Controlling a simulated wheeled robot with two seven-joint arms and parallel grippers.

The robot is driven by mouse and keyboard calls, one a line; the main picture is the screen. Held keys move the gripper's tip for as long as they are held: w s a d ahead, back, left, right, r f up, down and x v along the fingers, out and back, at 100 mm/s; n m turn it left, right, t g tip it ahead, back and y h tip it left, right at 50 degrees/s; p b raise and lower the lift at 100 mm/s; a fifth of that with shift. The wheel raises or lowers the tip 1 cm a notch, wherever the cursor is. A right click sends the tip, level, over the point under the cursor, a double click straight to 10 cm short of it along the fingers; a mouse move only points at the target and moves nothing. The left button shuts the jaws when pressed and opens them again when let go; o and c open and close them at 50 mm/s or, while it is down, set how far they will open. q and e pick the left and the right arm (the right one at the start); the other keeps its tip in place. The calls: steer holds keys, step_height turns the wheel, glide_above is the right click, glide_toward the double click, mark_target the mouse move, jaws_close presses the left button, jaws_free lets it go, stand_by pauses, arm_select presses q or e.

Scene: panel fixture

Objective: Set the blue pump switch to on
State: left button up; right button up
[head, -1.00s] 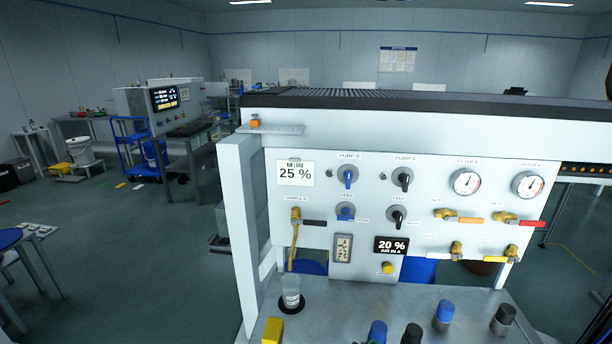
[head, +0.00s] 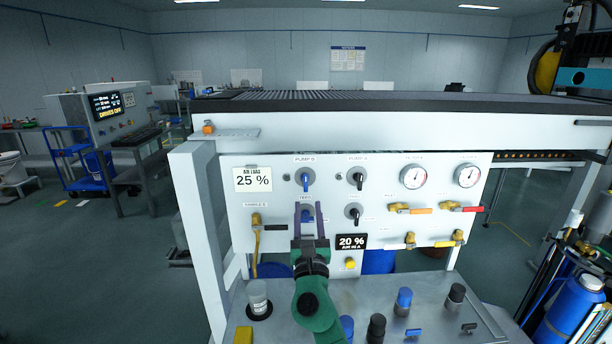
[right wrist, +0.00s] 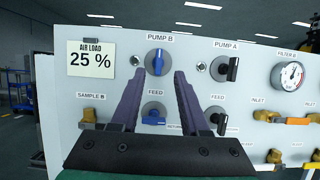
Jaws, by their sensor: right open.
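The blue Pump B switch (head: 305,181) is on the upper row of the white panel (head: 450,232). Its blue handle points up and down; it also shows in the right wrist view (right wrist: 158,63). My right gripper (head: 309,206) is open and empty, its purple fingers pointing at the panel just below the switch in the head view. In the right wrist view the fingertips (right wrist: 159,75) lie on either side of the switch handle in the picture; contact cannot be told. A blue feed handle (right wrist: 153,119) lies crosswise below, between the fingers. My left gripper is out of view.
The black Pump A switch (head: 357,180) is to the right, with a black feed switch (head: 353,213) below it. Gauges (head: 415,176) and lever valves (head: 410,208) are farther right. A steel bench (head: 350,295) with a cup (head: 257,296) and several knobs juts out below.

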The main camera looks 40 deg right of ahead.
mark_target(306, 182)
steer(key=p+x, duration=0.2)
steer(key=x, duration=0.8)
steer(key=shift+w+d+r, duration=0.1)
steer(key=shift+w+d, duration=0.1)
steer(key=shift+w, duration=0.1)
jaws_close()
